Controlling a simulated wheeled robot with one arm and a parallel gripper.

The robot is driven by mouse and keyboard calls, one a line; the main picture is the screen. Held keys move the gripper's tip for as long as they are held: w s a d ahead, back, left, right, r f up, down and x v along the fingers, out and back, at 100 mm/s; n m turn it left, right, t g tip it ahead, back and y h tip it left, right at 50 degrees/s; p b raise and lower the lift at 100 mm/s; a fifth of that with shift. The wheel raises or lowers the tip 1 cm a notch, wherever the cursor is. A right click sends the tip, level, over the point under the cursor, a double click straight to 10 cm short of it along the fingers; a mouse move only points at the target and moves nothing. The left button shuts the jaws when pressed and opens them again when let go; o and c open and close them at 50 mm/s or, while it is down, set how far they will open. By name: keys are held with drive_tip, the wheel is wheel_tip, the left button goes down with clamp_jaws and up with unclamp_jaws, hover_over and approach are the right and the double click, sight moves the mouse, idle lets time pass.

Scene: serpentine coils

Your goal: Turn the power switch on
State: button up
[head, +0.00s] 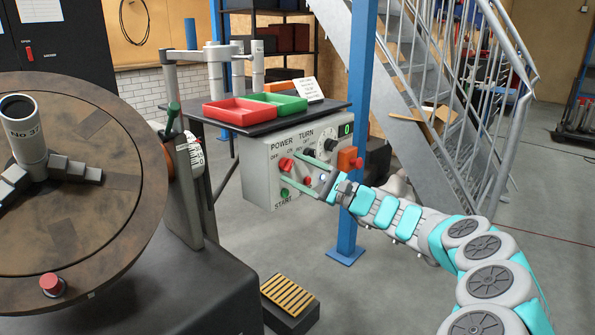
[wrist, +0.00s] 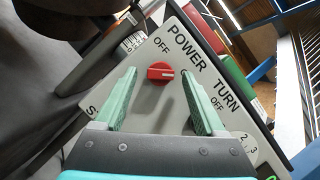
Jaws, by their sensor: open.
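The power switch is a red rotary knob (wrist: 161,72) under the word POWER on the grey control box. It also shows in the head view as a red knob (head: 286,164). In the wrist view OFF is printed above it, and my right finger hides most of the other label. A pale mark on the knob lies roughly level in that view; I cannot tell its setting for certain. My gripper (wrist: 158,76) is open, one green finger on each side of the knob, with visible gaps. In the head view my gripper (head: 294,167) reaches the panel from the right.
Red (head: 240,111) and green trays sit on the shelf above. A blue post (head: 357,60) stands close behind my arm. A large round table (head: 110,215) is at left.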

drive_tip(key=b+v, duration=0.1)
drive_tip(key=v, duration=0.6)
drive_tip(key=shift+d, duration=0.4)
drive_tip(key=shift+s+f, duration=0.1)
drive_tip(key=shift+s, duration=0.05)
drive_tip(key=s+a+r+n+g+h, duration=0.1)
drive_tip(key=s+a+r+n+g, duration=0.1)
drive_tip(key=s+a+n+g, duration=0.4)
drive_tip(key=s+a+r+n+g, duration=0.1)
drive_tip(key=s+a+r, duration=0.2)
drive_tip(key=s, duration=0.4)
drive_tip(key=s+a+f+n+g+h, duration=0.2)
drive_tip(key=s+h, duration=0.1)
drive_tip(key=s, duration=0.4)
drive_tip(key=s+a+f+n+g+h, duration=0.1)
drive_tip(key=s+f+n+h, duration=0.1)
drive_tip(key=s, duration=0.5)
drive_tip(key=s+d+f+n+h, duration=0.3)
drive_tip(key=s+d+f+h, duration=0.45)
drive_tip(key=s+f, duration=0.4)
drive_tip(key=s+d+f+h, duration=0.3)
drive_tip(key=s+d, duration=0.2)
drive_tip(key=d, duration=0.3)
drive_tip(key=s+d+f+m+h, duration=0.1)
drive_tip(key=s+d+f+h, duration=0.2)
drive_tip(key=d, duration=0.6)
drive_tip(key=shift+s+f, duration=0.25)
drive_tip(key=shift+s, duration=1)
